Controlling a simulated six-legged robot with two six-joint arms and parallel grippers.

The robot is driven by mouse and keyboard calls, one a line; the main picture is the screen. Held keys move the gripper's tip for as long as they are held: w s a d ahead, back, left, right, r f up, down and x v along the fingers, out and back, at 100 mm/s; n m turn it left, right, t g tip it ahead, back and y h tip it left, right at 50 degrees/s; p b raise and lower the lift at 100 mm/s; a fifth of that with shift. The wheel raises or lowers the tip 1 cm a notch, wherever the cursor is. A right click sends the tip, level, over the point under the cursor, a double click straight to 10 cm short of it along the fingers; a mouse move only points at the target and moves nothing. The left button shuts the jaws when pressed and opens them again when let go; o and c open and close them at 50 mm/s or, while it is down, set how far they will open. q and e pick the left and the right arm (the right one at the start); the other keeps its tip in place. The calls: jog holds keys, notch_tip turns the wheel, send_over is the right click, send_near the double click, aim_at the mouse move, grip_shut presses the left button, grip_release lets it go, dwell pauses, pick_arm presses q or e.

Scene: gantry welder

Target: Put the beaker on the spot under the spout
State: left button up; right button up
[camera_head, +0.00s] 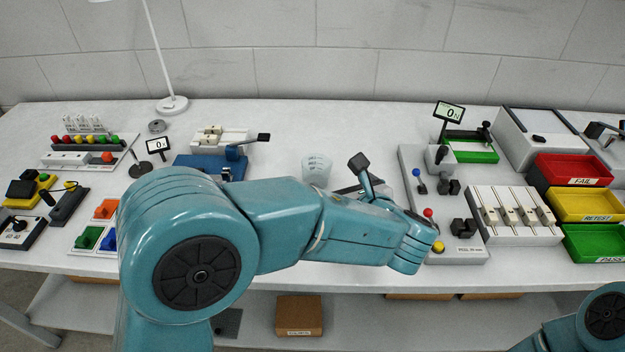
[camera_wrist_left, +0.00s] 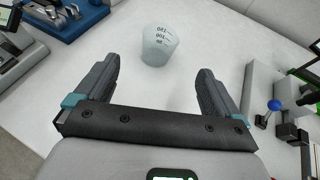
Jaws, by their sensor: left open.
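The beaker (camera_head: 317,168) is a small translucent cup with dark markings, upright on the white table in the middle. It also shows in the left wrist view (camera_wrist_left: 159,45), just beyond the fingertips and roughly between their lines. My left gripper (camera_wrist_left: 155,68) is open and empty, its two dark fingers spread on either side. In the head view my teal left arm covers much of this gripper; dark gripper parts (camera_head: 360,178) show right of the beaker. I cannot make out the spout or the spot for certain. My right gripper is out of view.
A blue-based lever device (camera_head: 212,165) stands left of the beaker. A grey panel with coloured knobs (camera_head: 408,158) is to the right, with a white slider block (camera_head: 513,233) and red, yellow and green bins (camera_head: 572,170) beyond it. Bare table lies behind the beaker.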

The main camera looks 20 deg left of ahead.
pick_arm(q)
send_near(311, 161)
jog(key=shift+r+x, duration=0.2)
jog(key=shift+x, duration=1)
jog(key=x, duration=0.4)
jog(key=shift+w+a+f+p, duration=0.15)
jog(key=shift+w+f+p, duration=0.15)
jog(key=shift+p, duration=0.1)
jog(key=shift+s, duration=0.1)
jog(key=c, duration=1.1)
